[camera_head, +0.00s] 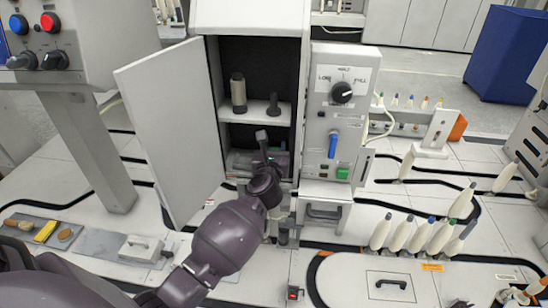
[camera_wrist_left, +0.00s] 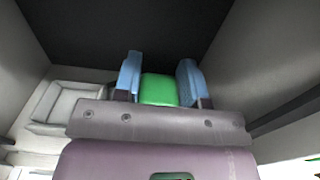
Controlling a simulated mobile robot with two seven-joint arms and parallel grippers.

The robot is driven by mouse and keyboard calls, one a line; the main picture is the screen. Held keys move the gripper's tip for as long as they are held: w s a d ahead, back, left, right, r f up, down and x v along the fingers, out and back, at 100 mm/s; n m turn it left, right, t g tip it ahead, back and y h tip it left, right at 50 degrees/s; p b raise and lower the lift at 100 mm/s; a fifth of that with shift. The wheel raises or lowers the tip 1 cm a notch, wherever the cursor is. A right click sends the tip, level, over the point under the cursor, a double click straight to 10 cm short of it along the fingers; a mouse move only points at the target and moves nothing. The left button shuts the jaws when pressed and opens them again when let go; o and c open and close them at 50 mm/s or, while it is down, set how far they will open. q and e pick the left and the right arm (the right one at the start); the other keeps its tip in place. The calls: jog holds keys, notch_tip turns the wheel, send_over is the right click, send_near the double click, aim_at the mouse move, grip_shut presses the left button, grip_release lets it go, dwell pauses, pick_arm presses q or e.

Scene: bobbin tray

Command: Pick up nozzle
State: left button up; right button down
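An open white cabinet (camera_head: 248,14) stands in the middle of the head view. On its shelf (camera_head: 250,116) stand an upright grey-brown cylinder (camera_head: 238,92) and a smaller dark piece (camera_head: 273,106), both nozzle-like; I cannot tell which is the nozzle. My left gripper (camera_head: 270,152) reaches into the compartment below the shelf. In the left wrist view a green block (camera_wrist_left: 158,90) fills the gap between the blue fingertips of my left gripper (camera_wrist_left: 159,78), seemingly touching both. Its lower part is hidden behind the gripper body. My right gripper is not in view.
The cabinet door (camera_head: 160,125) is swung open to the left. A control panel (camera_head: 336,120) with a knob and blue handle is on the right. A pale tray-like box (camera_wrist_left: 68,105) is left of the fingers in the wrist view. Several white bobbins (camera_head: 420,235) stand at right.

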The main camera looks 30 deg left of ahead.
aim_at(274, 148)
pick_arm(q)
jog(key=shift+c, duration=1)
notch_tip(274, 148, up, 4)
jog(key=shift+r+p, duration=0.25)
jog(key=shift+p, duration=0.9)
jog(key=v, duration=0.6)
jog(key=p+v, duration=0.1)
jog(key=v, duration=0.5)
jog(key=f+p+v, duration=0.1)
jog(key=v, duration=0.5)
